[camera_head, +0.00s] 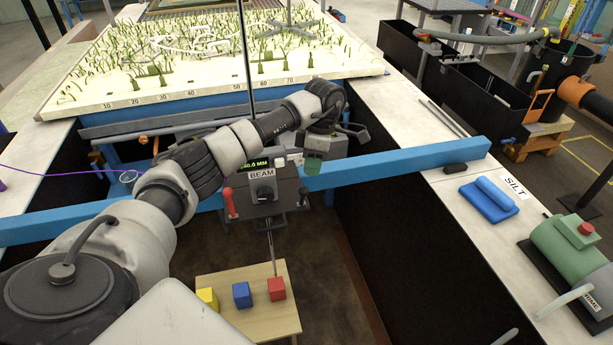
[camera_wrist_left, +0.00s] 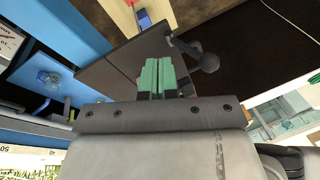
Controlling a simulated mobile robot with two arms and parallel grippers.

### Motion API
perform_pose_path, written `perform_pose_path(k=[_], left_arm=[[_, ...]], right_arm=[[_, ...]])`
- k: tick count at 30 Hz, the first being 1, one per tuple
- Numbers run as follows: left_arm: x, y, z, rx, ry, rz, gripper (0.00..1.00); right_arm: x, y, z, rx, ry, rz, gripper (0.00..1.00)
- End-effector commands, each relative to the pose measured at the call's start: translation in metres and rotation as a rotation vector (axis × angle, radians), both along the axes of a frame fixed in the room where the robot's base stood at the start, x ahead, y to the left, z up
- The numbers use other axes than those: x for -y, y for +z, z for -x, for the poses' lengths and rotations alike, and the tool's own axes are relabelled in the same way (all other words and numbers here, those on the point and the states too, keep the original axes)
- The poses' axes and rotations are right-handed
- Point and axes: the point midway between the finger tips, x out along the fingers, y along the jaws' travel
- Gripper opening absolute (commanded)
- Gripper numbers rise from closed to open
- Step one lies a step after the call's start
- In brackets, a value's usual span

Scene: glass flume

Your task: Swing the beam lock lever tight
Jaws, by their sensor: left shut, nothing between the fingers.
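A dark carriage box marked BEAM (camera_head: 262,186) sits on the blue beam (camera_head: 415,165). A red-handled lever (camera_head: 229,203) stands upright on its left side, and a small red knob (camera_head: 303,192) shows at its right. I cannot tell which part is the beam lock lever. My left gripper (camera_head: 313,162) is just above and right of the box, its green fingers shut and empty. In the left wrist view, the shut fingers (camera_wrist_left: 157,78) point at the dark box, with a dark lever and ball knob (camera_wrist_left: 207,62) just to their right. Contact is unclear. My right gripper is out of view.
A low wooden table (camera_head: 240,318) with yellow, blue and red cubes stands below the beam. A planted flume bed (camera_head: 200,97) lies behind.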

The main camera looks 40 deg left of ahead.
Motion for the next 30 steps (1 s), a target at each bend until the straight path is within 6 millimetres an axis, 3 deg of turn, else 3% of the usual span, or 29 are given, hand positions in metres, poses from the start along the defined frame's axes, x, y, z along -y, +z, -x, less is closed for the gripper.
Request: perform_pose_path(k=[3,9,24,30], left_arm=[[0.003,-0.002,0.016,0.000,-0.002,0.000,0.00],[0.008,-0.009,0.033,0.001,-0.001,0.001,0.00],[0.009,-0.014,0.038,0.004,0.001,-0.001,0.00],[-0.004,-0.016,0.038,0.047,0.001,-0.050,0.00]], right_arm=[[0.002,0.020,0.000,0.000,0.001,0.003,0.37],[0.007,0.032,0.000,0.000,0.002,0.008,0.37],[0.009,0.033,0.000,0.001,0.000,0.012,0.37],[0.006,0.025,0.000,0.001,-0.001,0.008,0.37]])
